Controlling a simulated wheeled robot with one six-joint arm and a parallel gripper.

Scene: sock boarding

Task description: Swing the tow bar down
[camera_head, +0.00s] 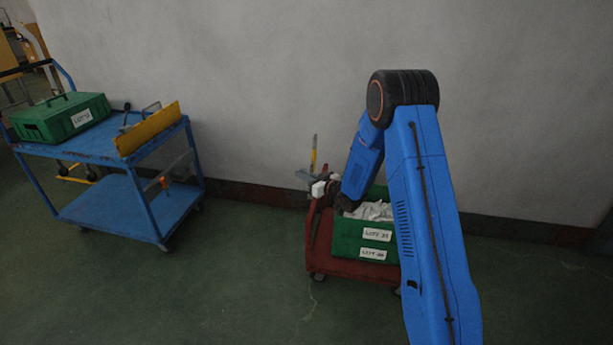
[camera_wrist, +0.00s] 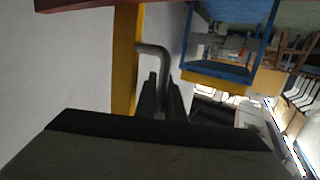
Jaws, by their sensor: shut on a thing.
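The tow bar (camera_head: 314,150) is a narrow yellow bar standing upright at the left end of a low red dolly (camera_head: 322,262), near the wall. In the wrist view the yellow tow bar (camera_wrist: 125,65) runs up the picture, with a grey bent handle (camera_wrist: 158,50) sticking out of its side. My gripper (camera_wrist: 164,92) is shut on this handle, its two dark fingers on either side of the grey rod. In the head view my gripper (camera_head: 308,178) is small and partly hidden, beside the bar.
Green crates (camera_head: 345,238) with white cloth inside stand on the dolly, partly behind my arm. A blue cart (camera_head: 165,205) with a green case (camera_head: 60,118) and a yellow panel (camera_head: 148,129) stands at left. Floor between cart and dolly is clear. A wall is close behind.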

